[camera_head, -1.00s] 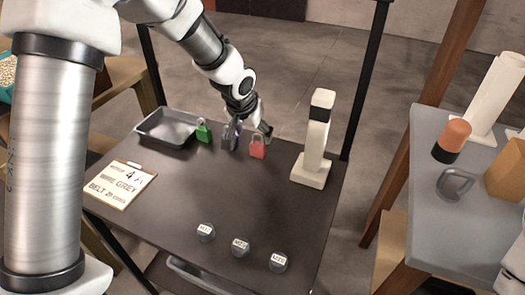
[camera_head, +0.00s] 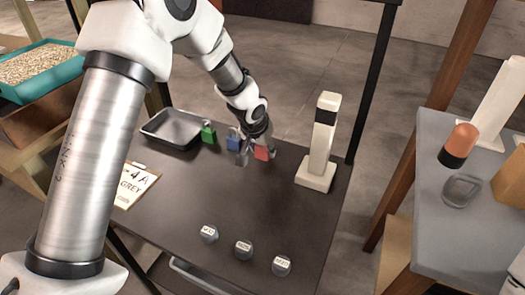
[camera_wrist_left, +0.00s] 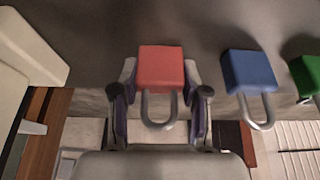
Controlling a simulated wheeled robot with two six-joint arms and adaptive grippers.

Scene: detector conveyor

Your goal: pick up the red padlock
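The red padlock (camera_head: 262,154) stands on the dark table, partly covered by my left gripper (camera_head: 256,155), which comes down over it from behind. In the left wrist view the red padlock (camera_wrist_left: 161,68) sits between the two fingers of my left gripper (camera_wrist_left: 160,75), its shackle toward the palm. The fingers are apart, one on each side of the body, with narrow gaps seeming to show. A firm grip is not visible. My right gripper is out of view.
A blue padlock (camera_head: 233,141) stands close to the left finger, with a green padlock (camera_head: 208,133) and grey tray (camera_head: 151,139) further left. A white post (camera_head: 319,150) stands to the right. Several round labelled pieces (camera_head: 243,249) lie in front. A clipboard (camera_head: 138,186) lies left.

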